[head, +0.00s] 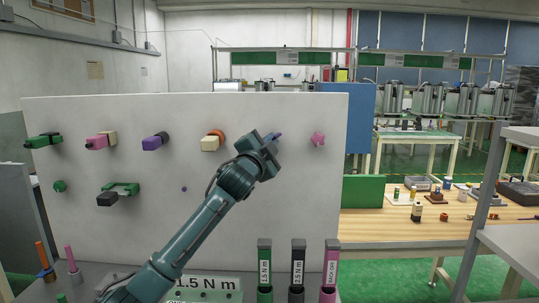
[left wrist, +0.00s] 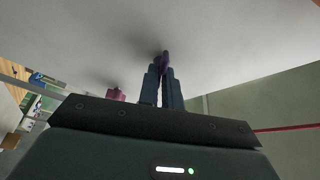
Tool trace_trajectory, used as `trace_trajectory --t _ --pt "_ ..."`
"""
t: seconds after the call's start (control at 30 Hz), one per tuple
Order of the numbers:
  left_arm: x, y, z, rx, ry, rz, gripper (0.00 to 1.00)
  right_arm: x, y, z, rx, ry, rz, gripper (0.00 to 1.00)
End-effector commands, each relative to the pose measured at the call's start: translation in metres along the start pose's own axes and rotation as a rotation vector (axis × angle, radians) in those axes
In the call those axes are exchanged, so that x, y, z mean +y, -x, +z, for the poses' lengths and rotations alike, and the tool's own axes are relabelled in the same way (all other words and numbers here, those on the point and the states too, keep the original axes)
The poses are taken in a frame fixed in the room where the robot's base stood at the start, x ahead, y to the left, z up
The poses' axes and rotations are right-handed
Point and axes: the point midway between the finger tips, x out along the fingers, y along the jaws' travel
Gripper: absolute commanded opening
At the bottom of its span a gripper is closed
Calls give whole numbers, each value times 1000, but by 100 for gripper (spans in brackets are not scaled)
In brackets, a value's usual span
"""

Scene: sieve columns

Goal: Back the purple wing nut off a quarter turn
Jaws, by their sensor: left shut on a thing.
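The purple wing nut (head: 276,135) is on the upright white panel, at the upper right of the head view, mostly hidden behind my gripper. In the left wrist view the purple wing nut (left wrist: 165,57) shows between the fingertips, close to the pale panel. My left gripper (head: 269,142) reaches up to the panel from below and is shut on the wing nut; its two dark fingers (left wrist: 162,76) lie on either side of it. The wing nut's exact angle is hard to tell. My right gripper is not in view.
A pink knob-like part (head: 318,139) sticks out of the panel (head: 260,220) just right of the gripper. Several coloured blocks, such as an orange and cream one (head: 211,142), project to the left. Three labelled upright holders (head: 298,270) stand below. A wooden bench (head: 400,228) is at right.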

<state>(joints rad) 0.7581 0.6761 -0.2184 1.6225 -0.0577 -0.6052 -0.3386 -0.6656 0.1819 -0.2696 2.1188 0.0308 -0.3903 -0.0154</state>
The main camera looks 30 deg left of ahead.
Motion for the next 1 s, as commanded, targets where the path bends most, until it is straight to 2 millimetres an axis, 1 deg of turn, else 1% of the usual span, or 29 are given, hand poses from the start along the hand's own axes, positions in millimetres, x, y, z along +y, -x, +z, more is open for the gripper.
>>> trace_trajectory --t 0.03,0.33,0.73,1.0 --pt "7 1 3 -1 48 -16 0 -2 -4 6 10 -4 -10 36" --pt "8 1 2 -2 313 -125 0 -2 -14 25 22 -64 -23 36" --pt "9 0 0 -2 654 -265 0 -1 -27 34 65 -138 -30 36" --pt "9 -1 -1 -3 825 -336 0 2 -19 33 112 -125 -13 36"
